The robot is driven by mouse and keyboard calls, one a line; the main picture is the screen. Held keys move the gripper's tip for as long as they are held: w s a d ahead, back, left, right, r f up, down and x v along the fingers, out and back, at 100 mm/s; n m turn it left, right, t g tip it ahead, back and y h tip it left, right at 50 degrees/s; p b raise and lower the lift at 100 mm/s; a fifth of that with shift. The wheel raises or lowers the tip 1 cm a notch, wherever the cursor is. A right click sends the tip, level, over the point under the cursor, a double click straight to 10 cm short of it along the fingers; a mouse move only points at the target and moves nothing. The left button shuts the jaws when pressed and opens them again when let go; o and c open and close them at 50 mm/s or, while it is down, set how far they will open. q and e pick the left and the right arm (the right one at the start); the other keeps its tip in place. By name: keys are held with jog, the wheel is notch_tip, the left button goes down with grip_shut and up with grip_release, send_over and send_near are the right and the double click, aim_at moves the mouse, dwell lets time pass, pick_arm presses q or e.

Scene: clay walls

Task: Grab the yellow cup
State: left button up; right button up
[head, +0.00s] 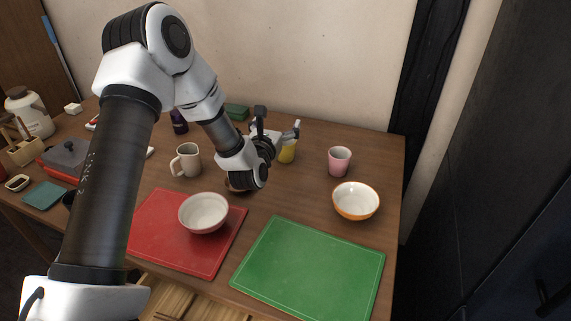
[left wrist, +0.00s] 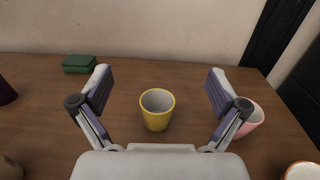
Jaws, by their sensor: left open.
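The yellow cup (left wrist: 157,112) stands upright on the wooden table, with a pale grey inside. In the left wrist view it sits midway between the two spread fingers of my left gripper (left wrist: 157,92), touching neither. In the head view the yellow cup (head: 287,153) shows at the back of the table, partly hidden by my left gripper (head: 281,133). My left gripper is open and empty. My right gripper is not in view.
A pink cup (head: 339,161) stands right of the yellow cup, with an orange-rimmed bowl (head: 356,201) in front. A beige mug (head: 187,160) is left. A bowl (head: 204,212) sits on a red board (head: 165,246); a green board (head: 309,270) lies bare. A green block (left wrist: 79,64) is behind left.

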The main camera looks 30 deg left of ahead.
pick_arm(q)
jog(key=b, duration=0.9)
send_near(285, 150)
jog(key=w, duration=0.1)
jog(key=w+a, duration=0.1)
jog(key=w, duration=0.1)
jog(key=w+a+r, duration=0.1)
jog(key=w, duration=0.1)
jog(key=shift+r, duration=0.15)
jog(key=x, duration=0.7)
jog(key=shift+w+a, duration=0.3)
jog(key=shift+w, duration=0.05)
jog(key=c, duration=1.3)
